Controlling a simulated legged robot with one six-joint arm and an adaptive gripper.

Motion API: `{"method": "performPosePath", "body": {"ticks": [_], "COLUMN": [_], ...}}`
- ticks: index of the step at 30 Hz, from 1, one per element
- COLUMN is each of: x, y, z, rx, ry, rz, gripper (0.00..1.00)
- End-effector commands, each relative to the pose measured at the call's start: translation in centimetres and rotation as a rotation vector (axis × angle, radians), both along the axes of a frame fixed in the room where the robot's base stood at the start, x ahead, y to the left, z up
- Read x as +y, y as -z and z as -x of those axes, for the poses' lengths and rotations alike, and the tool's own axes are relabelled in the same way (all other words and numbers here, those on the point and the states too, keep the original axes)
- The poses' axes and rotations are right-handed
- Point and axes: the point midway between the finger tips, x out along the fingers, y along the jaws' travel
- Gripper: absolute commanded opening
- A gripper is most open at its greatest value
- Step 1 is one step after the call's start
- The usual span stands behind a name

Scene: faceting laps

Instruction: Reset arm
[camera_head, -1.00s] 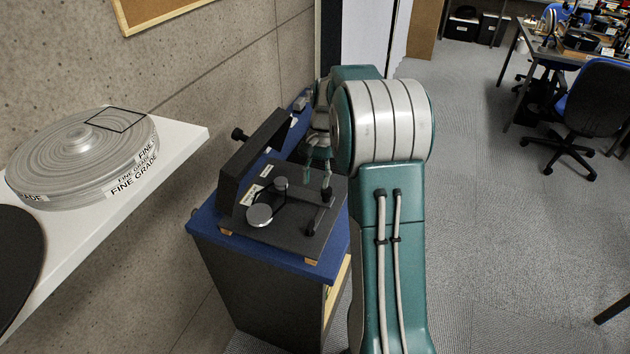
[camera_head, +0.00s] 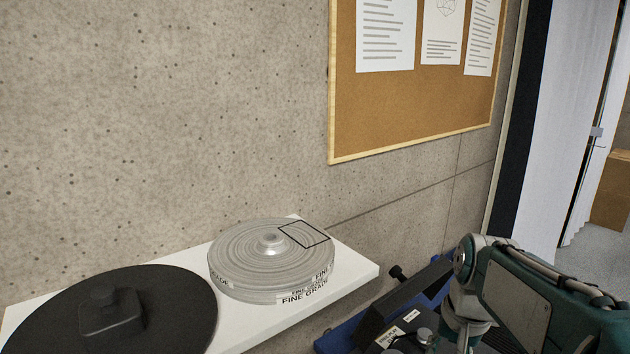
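My arm shows at the lower right, a teal and grey link reaching in from the right edge with its joint bent over the blue-topped cabinet. My gripper is not visible; it is either hidden behind the arm or below the frame. A grey lap disc labelled "FINE GRADE" (camera_head: 270,262) lies on the white shelf (camera_head: 350,272). A black disc (camera_head: 165,315) lies to its left on the same shelf, with a dark block on top.
A dark faceting machine (camera_head: 395,318) stands on the blue cabinet top (camera_head: 338,334), close beside my arm. A concrete wall (camera_head: 160,130) with a cork board (camera_head: 400,110) rises behind the shelf. A white panel (camera_head: 560,130) stands at the right.

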Motion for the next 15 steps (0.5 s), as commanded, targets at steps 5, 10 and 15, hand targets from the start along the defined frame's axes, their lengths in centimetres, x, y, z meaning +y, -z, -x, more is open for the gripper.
{"method": "performPosePath", "body": {"ticks": [5,10,15], "x": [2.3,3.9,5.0], "y": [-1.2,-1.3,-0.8], "z": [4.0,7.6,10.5], "rx": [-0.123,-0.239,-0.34], "ry": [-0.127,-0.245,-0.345], "rz": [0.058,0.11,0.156], "gripper": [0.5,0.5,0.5]}}
